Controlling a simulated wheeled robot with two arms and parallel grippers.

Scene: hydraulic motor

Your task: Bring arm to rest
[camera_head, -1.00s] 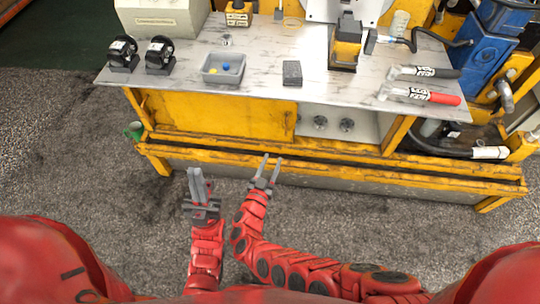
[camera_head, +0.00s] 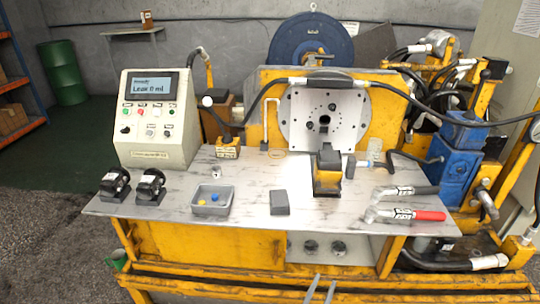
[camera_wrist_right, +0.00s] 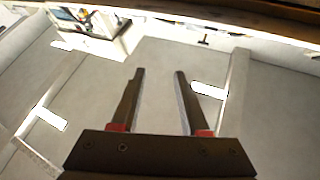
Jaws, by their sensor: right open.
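My right gripper (camera_head: 321,289) shows at the bottom edge of the head view, in front of the yellow bench (camera_head: 210,243). Only its two fingertips are in the picture there, apart from each other. In the right wrist view the two fingers (camera_wrist_right: 157,95) stand apart with nothing between them. The rest of the right arm is below the head view. My left gripper and arm are not in the head view.
A blue machine part (camera_head: 455,150) stands at right.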

